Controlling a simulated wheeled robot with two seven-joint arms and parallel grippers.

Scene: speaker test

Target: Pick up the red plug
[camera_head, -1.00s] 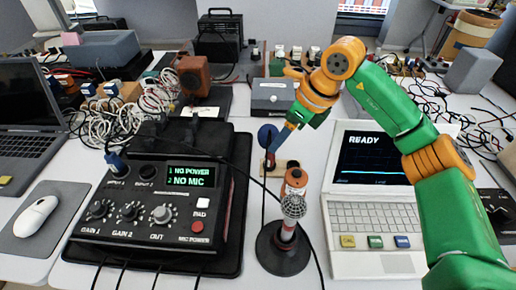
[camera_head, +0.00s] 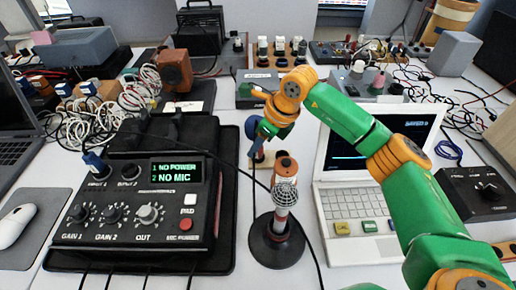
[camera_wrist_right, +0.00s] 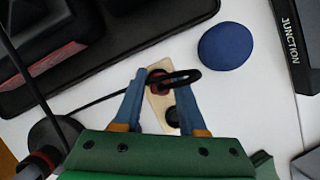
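The red plug (camera_wrist_right: 157,80) stands on a small wooden board (camera_wrist_right: 158,104) in the right wrist view, with a black loop over it and a dark round socket or hole beside it. My right gripper (camera_wrist_right: 161,84) is open, its two blue fingers on either side of the board, with a gap between them and the plug. In the head view my right gripper (camera_head: 268,128) points down above the board (camera_head: 262,159), and the arm and fingers largely hide the plug. My left gripper is not in view.
A microphone (camera_head: 285,195) on a round black base stands just in front of the board. A black mixer (camera_head: 130,200) reads "NO POWER, NO MIC" at left. A white laptop (camera_head: 345,200) is at right. A blue round object (camera_wrist_right: 226,46) lies beyond the board. Cables cross the table.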

